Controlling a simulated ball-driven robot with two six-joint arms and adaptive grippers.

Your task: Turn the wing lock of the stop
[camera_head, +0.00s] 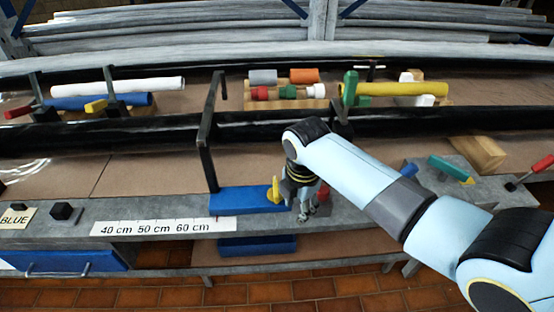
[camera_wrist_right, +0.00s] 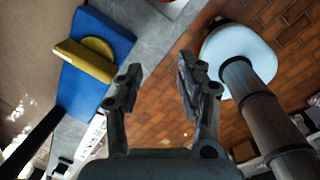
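The stop looks to be the blue block (camera_head: 240,200) on the bench's front edge, above the scale strip. Its yellow wing lock (camera_head: 275,190) stands at the block's right end. In the right wrist view, the yellow wing lock (camera_wrist_right: 84,60) is a bar over a round yellow base on the blue block (camera_wrist_right: 103,36). My right gripper (camera_head: 306,212) is just right of the wing lock, apart from it. In the right wrist view, my right gripper (camera_wrist_right: 158,84) has its fingers spread with nothing between them. My left gripper is in neither view.
A black upright bracket (camera_head: 208,140) rises beside the blue block. The scale strip (camera_head: 155,228) lies to its left. A green handle (camera_head: 446,168) on a grey block stands to the right. Coloured rods (camera_head: 120,92) lie behind. Brick floor (camera_wrist_right: 160,135) shows below the gripper.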

